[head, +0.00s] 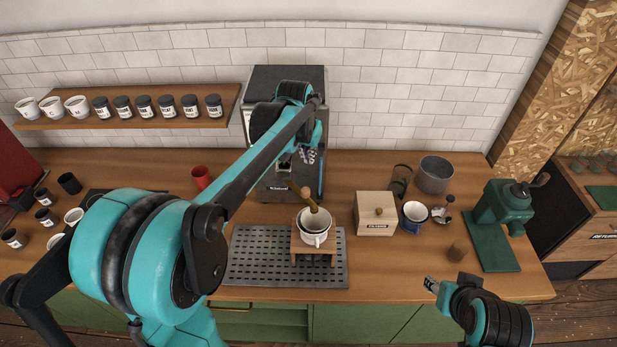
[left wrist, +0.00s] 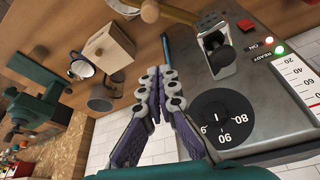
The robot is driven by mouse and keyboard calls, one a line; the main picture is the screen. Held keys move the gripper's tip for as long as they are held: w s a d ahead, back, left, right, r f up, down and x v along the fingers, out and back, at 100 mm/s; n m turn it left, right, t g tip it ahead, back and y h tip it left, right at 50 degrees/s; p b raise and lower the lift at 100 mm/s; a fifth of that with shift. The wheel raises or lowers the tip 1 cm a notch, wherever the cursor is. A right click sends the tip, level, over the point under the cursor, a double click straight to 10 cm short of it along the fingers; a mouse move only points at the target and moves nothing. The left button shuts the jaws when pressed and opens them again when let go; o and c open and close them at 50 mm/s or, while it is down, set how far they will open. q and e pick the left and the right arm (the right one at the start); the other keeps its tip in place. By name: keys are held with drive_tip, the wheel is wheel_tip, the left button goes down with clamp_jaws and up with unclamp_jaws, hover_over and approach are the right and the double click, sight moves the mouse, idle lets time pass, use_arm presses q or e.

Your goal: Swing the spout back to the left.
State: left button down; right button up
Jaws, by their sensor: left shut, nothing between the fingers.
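The steel water machine (head: 262,180) stands against the tiled wall. In the left wrist view its front panel (left wrist: 262,115) shows a black dial (left wrist: 222,118) and a black knob or lever (left wrist: 217,50). My arm hides part of the machine. My right gripper (head: 431,285) is at the counter's front edge, away from the machine.
A filter box (head: 375,214), a blue-rimmed mug (head: 413,216) and a green grinder (head: 497,205) stand right. A red cup (head: 201,176) is left.

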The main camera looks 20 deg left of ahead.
sight(299, 190)
use_arm(q)
drive_tip(key=shift+f, duration=0.1)
drive_tip(key=x, duration=1)
drive_tip(key=s, duration=0.4)
drive_tip(key=shift+a+p, duration=0.1)
drive_tip(key=shift+p, duration=0.25)
drive_tip(key=shift+w, duration=0.1)
